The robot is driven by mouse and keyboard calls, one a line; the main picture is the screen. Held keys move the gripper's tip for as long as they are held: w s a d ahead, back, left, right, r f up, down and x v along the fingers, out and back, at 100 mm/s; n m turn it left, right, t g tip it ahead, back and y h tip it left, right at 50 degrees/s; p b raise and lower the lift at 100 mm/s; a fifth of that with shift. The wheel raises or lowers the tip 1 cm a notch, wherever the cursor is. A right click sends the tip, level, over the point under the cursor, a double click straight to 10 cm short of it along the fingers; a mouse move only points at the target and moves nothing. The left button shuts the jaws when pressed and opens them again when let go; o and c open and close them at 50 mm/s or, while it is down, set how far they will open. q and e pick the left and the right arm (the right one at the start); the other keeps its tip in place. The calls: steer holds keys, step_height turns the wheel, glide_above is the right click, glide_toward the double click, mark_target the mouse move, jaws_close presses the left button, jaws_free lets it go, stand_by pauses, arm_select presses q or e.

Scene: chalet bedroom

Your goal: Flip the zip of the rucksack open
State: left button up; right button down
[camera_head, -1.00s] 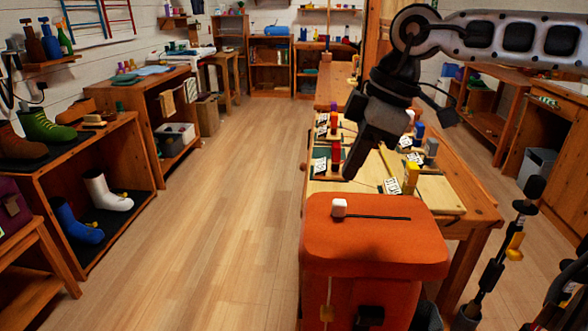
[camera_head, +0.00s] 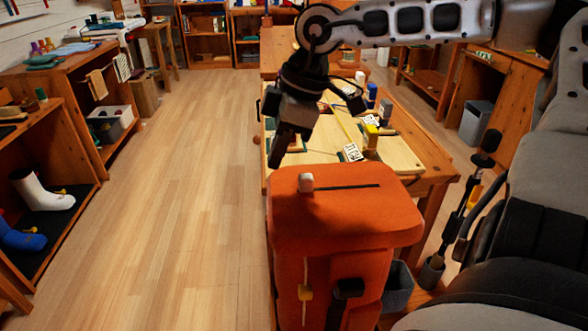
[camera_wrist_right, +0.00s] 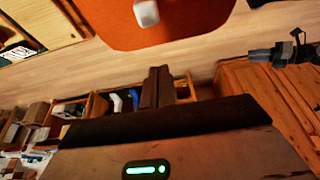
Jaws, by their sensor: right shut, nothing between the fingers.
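The orange rucksack (camera_head: 345,215) stands upright at the near end of the workbench. A white zip pull (camera_head: 306,182) sits on its top at the left end of a dark slit (camera_head: 348,186). The pull also shows at the top of the right wrist view (camera_wrist_right: 146,12), on the orange top. My right gripper (camera_head: 274,164) is shut and empty. It points down and appears above and to the left of the pull in the picture, apart from it. In the right wrist view its closed fingers (camera_wrist_right: 158,84) show below the pull.
The wooden workbench (camera_head: 405,155) behind the rucksack carries several small blocks and label cards. A grey bin (camera_head: 397,288) stands right of the rucksack. Shelves with boots (camera_head: 42,190) line the left. The floor (camera_head: 185,200) between is clear.

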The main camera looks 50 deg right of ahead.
mark_target(306, 183)
steer(key=x, duration=0.3)
steer(key=shift+w+a+f, duration=0.1)
steer(key=shift+f, duration=0.45)
steer(key=shift+s+d+r+p, duration=0.2)
steer(key=shift+s+d+p, duration=0.3)
steer(key=shift+s+d, duration=0.3)
steer(key=shift+s+d+p, duration=0.3)
steer(key=shift+s+d, duration=0.05)
steer(key=shift+d, duration=0.25)
arm_select(q)
steer(key=shift+r, duration=0.3)
arm_select(e)
steer(key=shift+d+f, duration=0.1)
steer(key=shift+f, duration=0.05)
steer(key=shift+s, duration=0.1)
